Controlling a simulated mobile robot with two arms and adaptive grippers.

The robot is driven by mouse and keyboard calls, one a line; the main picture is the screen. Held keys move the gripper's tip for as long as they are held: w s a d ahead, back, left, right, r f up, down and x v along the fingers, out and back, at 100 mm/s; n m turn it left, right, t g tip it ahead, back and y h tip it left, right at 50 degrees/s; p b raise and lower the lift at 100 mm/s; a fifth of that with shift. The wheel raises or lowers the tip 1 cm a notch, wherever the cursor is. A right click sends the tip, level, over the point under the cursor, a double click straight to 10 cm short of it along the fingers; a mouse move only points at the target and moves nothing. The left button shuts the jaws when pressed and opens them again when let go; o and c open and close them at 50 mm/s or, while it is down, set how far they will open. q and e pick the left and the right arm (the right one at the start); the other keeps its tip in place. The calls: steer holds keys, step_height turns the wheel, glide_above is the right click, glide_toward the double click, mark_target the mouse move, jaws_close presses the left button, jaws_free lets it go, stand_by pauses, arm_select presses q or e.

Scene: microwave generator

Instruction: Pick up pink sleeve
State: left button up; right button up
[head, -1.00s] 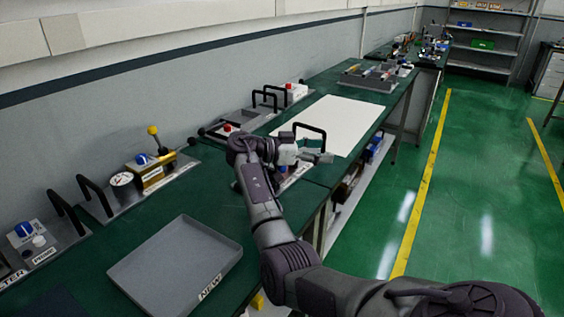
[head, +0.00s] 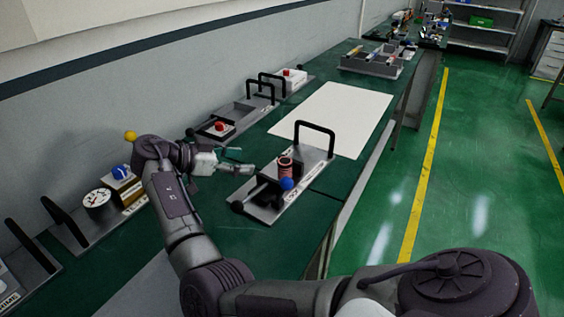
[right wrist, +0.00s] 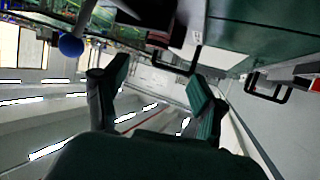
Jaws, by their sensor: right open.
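A pinkish-copper ringed cylinder (head: 285,167) stands upright on a grey plate with a black handle in the head view. It is the only pinkish thing I make out; I cannot tell if it is the pink sleeve. My right gripper (head: 241,162) is open and empty, left of the cylinder and apart from it, above the bench. In the right wrist view its two green-padded fingers (right wrist: 160,84) are spread with nothing between them. My left gripper is not in view.
A blue ball knob (head: 287,183) stands in front of the cylinder, and a black handle (head: 315,127) rises behind it. A white sheet (head: 345,108) lies beyond. A red-button box (head: 219,129) and a gauge (head: 97,200) stand along the wall.

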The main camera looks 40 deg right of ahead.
mark_target(279, 163)
steer(key=x, duration=0.2)
steer(key=p+x, duration=0.1)
steer(key=x, duration=0.2)
steer(key=shift+s+d+r, duration=0.1)
steer(key=shift+s+d, duration=0.25)
steer(key=shift+s, duration=0.1)
steer(key=shift+d+f, duration=0.2)
steer(key=shift+d, duration=0.05)
steer(key=p+x, duration=0.2)
steer(key=shift+s+d+f, duration=0.1)
steer(key=shift+s+d, duration=0.05)
steer(key=shift+d, duration=0.2)
steer(key=shift+p+x, duration=0.45)
steer(key=shift+x, duration=0.65)
steer(key=shift+d+f, duration=0.15)
steer(key=shift+f, duration=0.05)
steer(key=shift+c, duration=0.8)
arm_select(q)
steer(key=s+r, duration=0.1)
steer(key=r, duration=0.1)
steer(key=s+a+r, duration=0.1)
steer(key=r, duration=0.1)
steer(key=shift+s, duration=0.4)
arm_select(e)
steer(key=c, duration=1.1)
